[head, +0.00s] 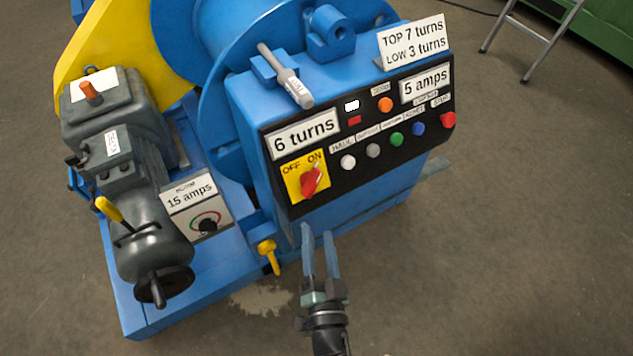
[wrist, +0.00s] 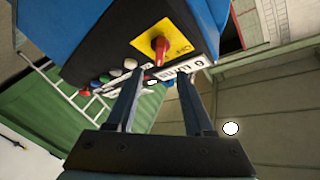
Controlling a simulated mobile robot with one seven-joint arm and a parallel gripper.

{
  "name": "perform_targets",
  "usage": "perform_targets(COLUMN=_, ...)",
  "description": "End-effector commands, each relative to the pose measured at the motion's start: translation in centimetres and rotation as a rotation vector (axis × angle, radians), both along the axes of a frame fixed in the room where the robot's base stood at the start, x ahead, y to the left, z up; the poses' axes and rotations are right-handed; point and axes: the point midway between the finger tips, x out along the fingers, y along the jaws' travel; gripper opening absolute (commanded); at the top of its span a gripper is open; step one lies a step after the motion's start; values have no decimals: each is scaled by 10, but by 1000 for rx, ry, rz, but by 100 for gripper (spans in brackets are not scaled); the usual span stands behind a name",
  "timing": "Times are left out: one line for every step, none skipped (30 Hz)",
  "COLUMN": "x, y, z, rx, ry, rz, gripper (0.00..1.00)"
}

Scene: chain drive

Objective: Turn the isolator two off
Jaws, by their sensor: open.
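A red rotary switch (head: 311,182) sits on a yellow plate (head: 294,186) marked OFF and ON, at the left end of the black control panel. Its handle points up and right, toward ON. No label reading "isolator two" is legible. In the wrist view the red switch (wrist: 160,48) sticks out from its yellow plate (wrist: 178,40), above the gap between my fingers. My gripper (head: 317,232) is open and empty, below the panel in the head view. It also shows in the wrist view (wrist: 159,75), apart from the switch.
The panel carries several coloured buttons, including a red one (head: 447,119), right of the switch. A "6 turns" label (head: 304,133) is above it. A yellow handle (head: 268,255) juts out at lower left. A gearbox with handwheel (head: 164,285) stands left.

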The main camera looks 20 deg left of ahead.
Motion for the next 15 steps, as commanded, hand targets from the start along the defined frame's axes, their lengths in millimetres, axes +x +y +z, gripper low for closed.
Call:
perform_targets(x=9, y=4, z=0, rx=1, ry=-6, rz=1, gripper=52)
perform_targets(x=14, y=7, z=0, rx=0, ry=-6, rz=1, gripper=52)
perform_targets(x=21, y=10, z=-1, rx=0, ry=-7, rz=-1, gripper=52)
perform_targets(x=27, y=13, z=-1, rx=0, ry=-7, rz=-1, gripper=52)
perform_targets(x=33, y=16, z=-1, rx=0, ry=-7, rz=0, gripper=52)
perform_targets(x=41, y=21, z=-1, rx=-1, ry=-8, rz=0, gripper=52)
perform_targets(x=46, y=24, z=-1, rx=0, ry=-7, rz=0, gripper=52)
perform_targets(x=52, y=27, z=-1, rx=0, ry=-7, rz=0, gripper=52)
perform_targets(x=60, y=31, z=-1, rx=-1, ry=-7, rz=-1, gripper=52)
perform_targets(x=65, y=34, z=-1, rx=-1, ry=-8, rz=0, gripper=52)
perform_targets(x=70, y=36, z=-2, rx=0, ry=-6, rz=0, gripper=52)
perform_targets(x=76, y=39, z=-1, rx=-1, ry=-5, rz=-1, gripper=52)
perform_targets(x=80, y=42, z=-1, rx=-1, ry=-7, rz=-1, gripper=52)
perform_targets(x=84, y=44, z=-1, rx=-1, ry=-6, rz=0, gripper=52)
perform_targets(x=88, y=46, z=-1, rx=-2, ry=-5, rz=0, gripper=52)
